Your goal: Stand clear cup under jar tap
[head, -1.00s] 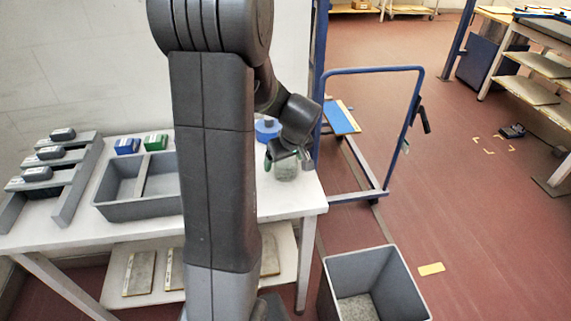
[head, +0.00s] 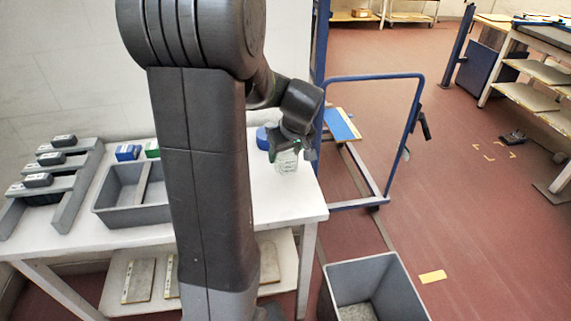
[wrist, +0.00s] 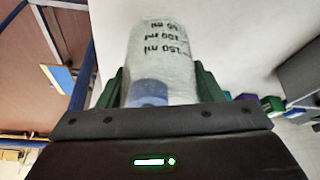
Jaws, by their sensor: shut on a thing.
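The clear cup (head: 287,162), with black ml marks, is at the right end of the white table, below my gripper (head: 290,150). In the wrist view the cup (wrist: 163,55) fills the space between the green fingers of my gripper (wrist: 160,85), which is shut on it. I cannot tell whether the cup's base touches the table. A round blue thing (head: 263,138) stands just left of and behind the gripper, partly hidden by my arm. Blue also shows through the cup in the wrist view. I cannot make out a jar body or a tap.
A grey divided tray (head: 115,213), blue and green boxes (head: 128,152) and a grey rack (head: 75,195) are on the table's left. A blue-framed cart (head: 385,160) stands right of the table. A grey bin (head: 400,285) is on the floor in front.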

